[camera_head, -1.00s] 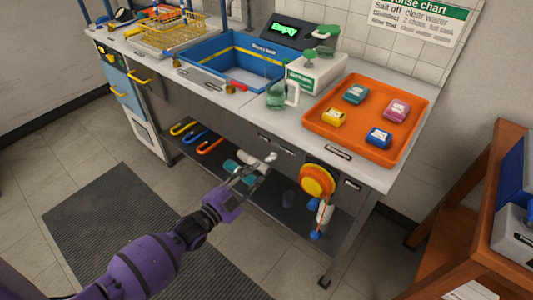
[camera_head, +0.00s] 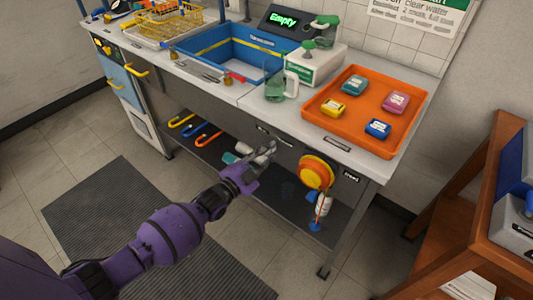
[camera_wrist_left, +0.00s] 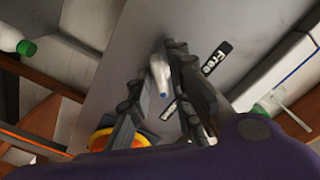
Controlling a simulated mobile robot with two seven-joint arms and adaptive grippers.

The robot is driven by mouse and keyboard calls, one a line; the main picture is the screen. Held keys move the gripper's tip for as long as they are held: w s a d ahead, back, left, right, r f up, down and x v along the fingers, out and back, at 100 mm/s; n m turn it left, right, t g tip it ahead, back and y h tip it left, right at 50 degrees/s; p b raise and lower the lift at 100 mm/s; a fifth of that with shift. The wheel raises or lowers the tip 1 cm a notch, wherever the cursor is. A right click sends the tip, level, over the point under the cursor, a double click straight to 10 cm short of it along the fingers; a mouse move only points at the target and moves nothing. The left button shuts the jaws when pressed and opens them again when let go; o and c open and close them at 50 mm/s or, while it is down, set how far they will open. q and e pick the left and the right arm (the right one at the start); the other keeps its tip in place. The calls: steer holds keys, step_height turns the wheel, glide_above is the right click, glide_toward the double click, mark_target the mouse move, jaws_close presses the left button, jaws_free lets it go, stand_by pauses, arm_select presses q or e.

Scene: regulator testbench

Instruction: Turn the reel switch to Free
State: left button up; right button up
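My left gripper (camera_head: 270,148) is at the front panel of the bench, left of the orange and yellow reel (camera_head: 316,172). In the left wrist view, a pale switch lever (camera_wrist_left: 160,72) with a blue mark lies between the fingers of this gripper (camera_wrist_left: 165,62). The fingers are apart on either side of it; whether either touches it is unclear. A black "Free" label (camera_wrist_left: 215,60) is beside the right finger, and a second dark label (camera_wrist_left: 168,108) is partly hidden. The reel also shows at the lower left (camera_wrist_left: 104,140). My right gripper is not in view.
An orange tray (camera_head: 351,75) with several coloured blocks sits on the bench above the reel. A green jug (camera_head: 275,88) and a blue basin (camera_head: 208,54) stand farther left. A wooden shelf (camera_head: 465,203) stands at right.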

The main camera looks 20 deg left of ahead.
arm_select(q)
steer(key=shift+c, duration=1.4)
jaws_close()
arm_select(e)
steer(key=shift+s+d+f, duration=0.1)
steer(key=shift+s+f, duration=0.2)
steer(key=shift+s, duration=0.2)
arm_select(q)
steer(key=shift+n, duration=0.4)
steer(key=n+b, duration=0.1)
steer(key=n, duration=1.2)
steer(key=shift+n+b, duration=0.3)
steer(key=shift+b, duration=0.05)
steer(key=shift+n+b, duration=0.4)
steer(key=shift+n, duration=1.2)
arm_select(e)
steer(key=shift+s+a+f, duration=0.15)
steer(key=shift+a+f, duration=0.05)
steer(key=shift+f, duration=0.8)
arm_select(q)
steer(key=shift+n, duration=0.3)
